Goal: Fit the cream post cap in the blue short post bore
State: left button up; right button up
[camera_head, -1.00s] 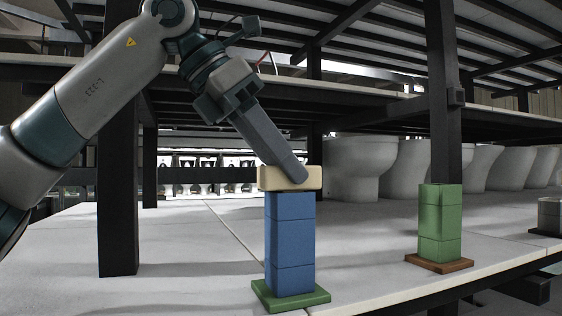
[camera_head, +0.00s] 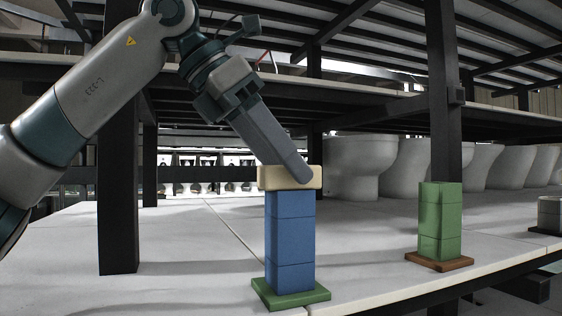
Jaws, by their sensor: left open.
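The cream post cap (camera_head: 285,184) lies on top of the blue short post (camera_head: 290,240), flat and roughly centred on it. The cap covers the post's upper end, so the bore is hidden. The post stands upright on a green base plate (camera_head: 291,295). My left gripper (camera_head: 302,178) comes down at a slant from the upper left, with its finger tips at the top of the cap. It is open; from this side its fingers overlap, and I cannot tell whether they touch the cap. My right gripper is not in view.
A green post (camera_head: 439,220) on a brown base (camera_head: 438,262) stands to the right. A black upright (camera_head: 118,190) rises at the left and another behind the green post. White toilet bowls (camera_head: 360,165) stand behind. The pale deck is clear left of the blue post.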

pick_arm(q)
jog(key=shift+a+r, duration=0.1)
jog(key=shift+r, duration=0.05)
jog(key=p+v, duration=0.4)
jog(key=v, duration=0.3)
jog(key=shift+s+a+r, duration=0.15)
jog(key=shift+a+r, duration=0.05)
jog(key=shift+r, duration=0.05)
dwell(1.5)
jog(key=shift+a+r, duration=0.1)
dwell(0.4)
jog(key=v, duration=1.7)
jog(key=shift+s, duration=0.1)
